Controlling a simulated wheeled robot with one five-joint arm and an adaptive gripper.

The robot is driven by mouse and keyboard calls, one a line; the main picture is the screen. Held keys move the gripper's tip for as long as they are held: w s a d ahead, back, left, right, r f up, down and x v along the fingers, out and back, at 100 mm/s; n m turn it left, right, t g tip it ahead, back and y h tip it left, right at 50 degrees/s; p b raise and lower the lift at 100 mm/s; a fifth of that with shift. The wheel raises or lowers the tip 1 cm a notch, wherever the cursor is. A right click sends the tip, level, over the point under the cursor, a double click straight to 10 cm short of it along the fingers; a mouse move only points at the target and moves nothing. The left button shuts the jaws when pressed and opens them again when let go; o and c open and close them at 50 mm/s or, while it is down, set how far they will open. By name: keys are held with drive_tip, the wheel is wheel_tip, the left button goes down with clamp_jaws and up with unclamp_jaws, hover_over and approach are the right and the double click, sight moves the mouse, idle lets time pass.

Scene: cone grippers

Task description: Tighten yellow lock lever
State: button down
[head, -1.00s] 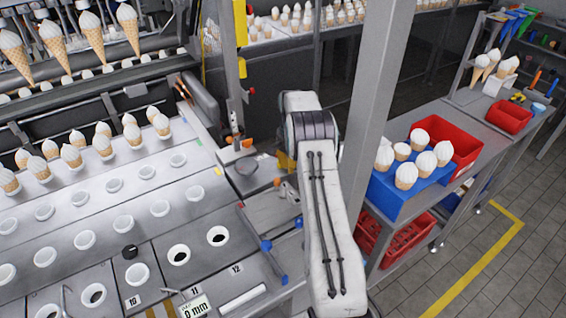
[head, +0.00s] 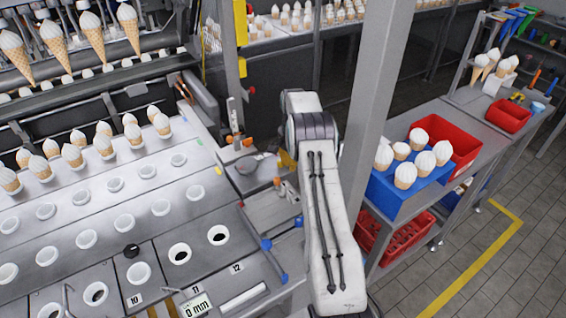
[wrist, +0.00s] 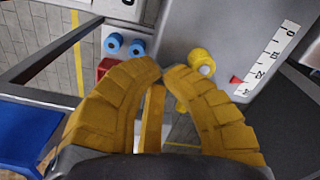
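A yellow rounded knob (wrist: 201,61), apparently the end of the yellow lock lever, sits on a grey panel in the wrist view. The rest of the lever cannot be made out. My gripper (wrist: 162,70) has yellow ribbed fingers, with their tips drawn nearly together and nothing seen held between them. The knob is just beyond and right of the fingertips, apparently apart from them. In the head view my pale arm hides most of the gripper and the lever.
A white scale (wrist: 268,58) with a red pointer (wrist: 236,80) lies right of the knob. Two blue knobs (wrist: 125,45) are left of it. A grey post (head: 375,110) stands close to my arm. A blue crate (head: 400,190) of cones is on the right bench.

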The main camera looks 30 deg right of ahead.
drive_tip(key=shift+w+d+p, duration=0.2)
drive_tip(key=shift+d+p, duration=0.05)
drive_tip(key=shift+p, duration=0.05)
drive_tip(key=shift+s+a+b, duration=0.1)
drive_tip(key=shift+a+b, duration=0.1)
drive_tip(key=shift+b, duration=0.2)
drive_tip(key=shift+s+a+f, duration=0.1)
drive_tip(key=shift+a, duration=0.15)
wheel_tip(320, 180, up, 8)
drive_tip(key=p, duration=0.5)
idle(0.7)
drive_tip(key=shift+s, duration=0.1)
idle(0.4)
